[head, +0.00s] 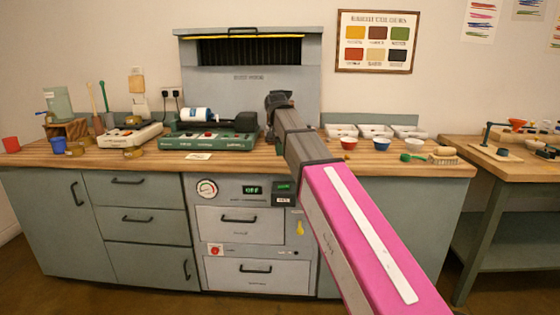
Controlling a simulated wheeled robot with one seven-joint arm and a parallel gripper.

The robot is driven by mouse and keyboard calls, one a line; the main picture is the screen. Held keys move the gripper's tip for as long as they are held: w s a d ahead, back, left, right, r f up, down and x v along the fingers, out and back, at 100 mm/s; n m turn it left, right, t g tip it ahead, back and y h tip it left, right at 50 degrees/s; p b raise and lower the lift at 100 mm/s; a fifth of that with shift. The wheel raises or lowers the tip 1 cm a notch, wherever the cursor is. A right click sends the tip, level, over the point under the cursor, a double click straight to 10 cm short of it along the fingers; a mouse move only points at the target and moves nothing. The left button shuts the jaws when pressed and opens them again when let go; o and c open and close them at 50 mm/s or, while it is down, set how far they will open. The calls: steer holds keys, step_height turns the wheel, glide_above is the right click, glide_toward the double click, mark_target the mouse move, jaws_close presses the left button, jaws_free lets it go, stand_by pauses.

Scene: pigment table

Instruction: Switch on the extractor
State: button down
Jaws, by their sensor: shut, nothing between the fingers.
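The grey extractor hood (215,85) stands against the wall behind the bench. It has a dark slatted opening (250,50) with a yellow strip along its top edge and a black handle above. A small printed label on its front is too blurred to read. On the cabinet front below, a display (252,189) shows green letters that read OFF. My gripper (278,98) is dark, shut and empty, raised in front of the hood's lower right part. My arm and gripper hide part of the hood face and the bench behind them; I cannot tell whether the gripper touches the hood.
A green machine with a roller (207,143) stands on the wooden bench (390,165) left of my arm. White trays (375,131), a red bowl (348,143) and a brush (443,155) lie to the right. A red knob (215,249) and a dial (206,188) are on the drawer unit.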

mark_target(287, 186)
steer(key=shift+r, duration=0.3)
steer(key=shift+w+d+r+h, duration=0.15)
steer(key=shift+d+h, duration=0.25)
steer(key=shift+d, duration=0.05)
steer(key=f, duration=0.4)
steer(key=d+f, duration=0.1)
steer(key=f, duration=0.4)
steer(key=d+f, duration=0.1)
steer(key=f, duration=0.4)
